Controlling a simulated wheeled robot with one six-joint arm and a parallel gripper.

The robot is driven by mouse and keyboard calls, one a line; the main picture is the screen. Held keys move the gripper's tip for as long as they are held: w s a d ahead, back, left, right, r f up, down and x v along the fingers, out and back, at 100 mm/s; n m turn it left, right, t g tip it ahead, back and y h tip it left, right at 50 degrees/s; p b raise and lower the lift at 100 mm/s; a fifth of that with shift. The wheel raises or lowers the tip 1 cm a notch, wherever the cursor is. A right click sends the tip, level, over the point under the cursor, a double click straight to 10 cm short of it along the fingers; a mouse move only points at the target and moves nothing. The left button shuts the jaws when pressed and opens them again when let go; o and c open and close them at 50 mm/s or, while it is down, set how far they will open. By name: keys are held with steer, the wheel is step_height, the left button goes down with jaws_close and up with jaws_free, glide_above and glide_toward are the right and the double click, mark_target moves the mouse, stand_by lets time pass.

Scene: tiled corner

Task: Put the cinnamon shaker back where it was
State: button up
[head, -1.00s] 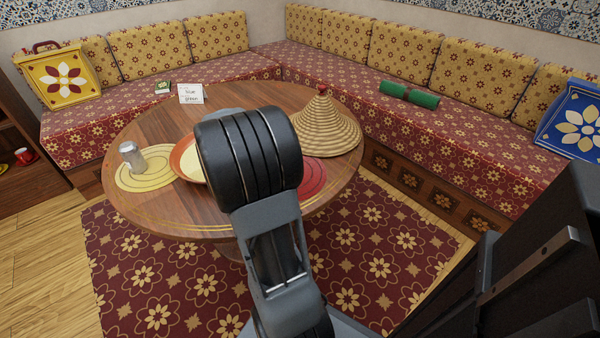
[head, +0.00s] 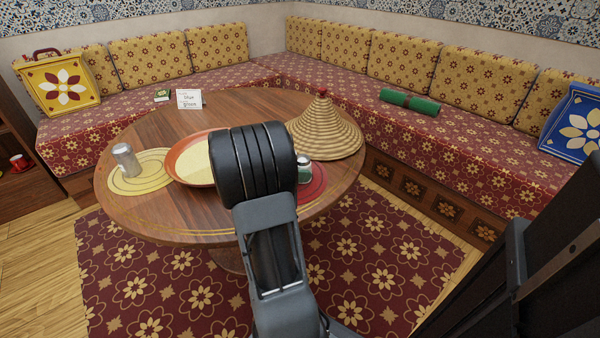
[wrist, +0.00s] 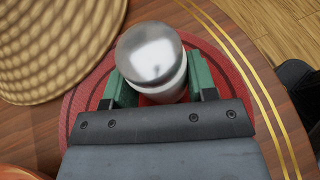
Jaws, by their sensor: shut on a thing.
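My gripper (wrist: 158,92) has green fingers and is shut on a shaker (wrist: 150,55) with a shiny domed metal lid. In the wrist view it is over the red round mat (wrist: 72,104). In the head view a small part of the held shaker (head: 304,163) shows right of my arm, at the red mat (head: 318,186). I cannot tell whether its base touches the mat. A second metal-topped shaker (head: 126,160) stands on the yellow round mat (head: 152,181) at the left. No label is readable on either, so I cannot tell which holds cinnamon.
An orange-rimmed dish (head: 183,173) lies between the mats, partly behind my arm. A woven cone lid (head: 325,130) stands close behind the red mat. A small written card (head: 189,98) is at the table's back. The wooden table (head: 150,125) is bare at back left.

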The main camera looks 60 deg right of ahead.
steer(key=o, duration=1)
steer(key=shift+c, duration=0.2)
